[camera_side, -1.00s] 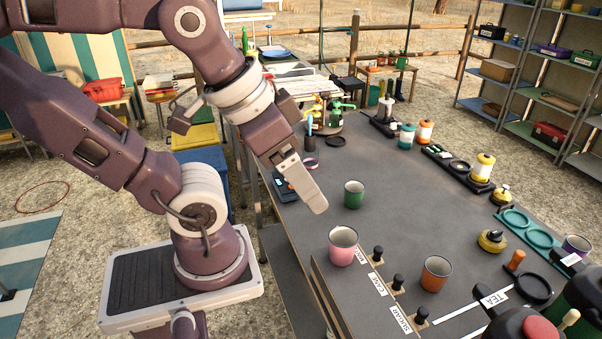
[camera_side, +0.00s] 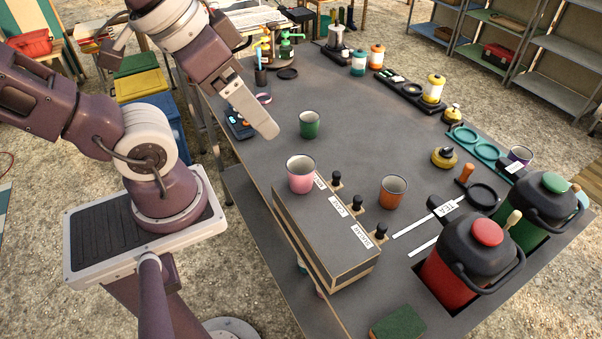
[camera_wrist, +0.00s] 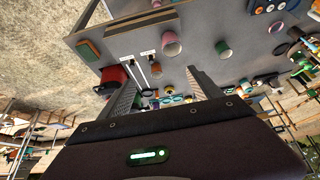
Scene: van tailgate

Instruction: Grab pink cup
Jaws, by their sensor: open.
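The pink cup (camera_side: 301,176) stands upright at the far left end of the dark labelled box (camera_side: 335,232), seemingly on its top. It also shows in the wrist view (camera_wrist: 171,46), above and beyond the gap between the fingers. My gripper (camera_side: 266,130) is above the table, up and left of the pink cup in the side view, apart from it. In the wrist view my gripper (camera_wrist: 163,85) shows two spread fingers with nothing held between them.
A green cup (camera_side: 309,125) stands just right of my gripper in the side view. An orange cup (camera_side: 392,191) stands right of the box. Black knobs (camera_side: 358,204) line the box. Red (camera_side: 466,262) and green (camera_side: 535,210) jugs stand at right. The table's middle is clear.

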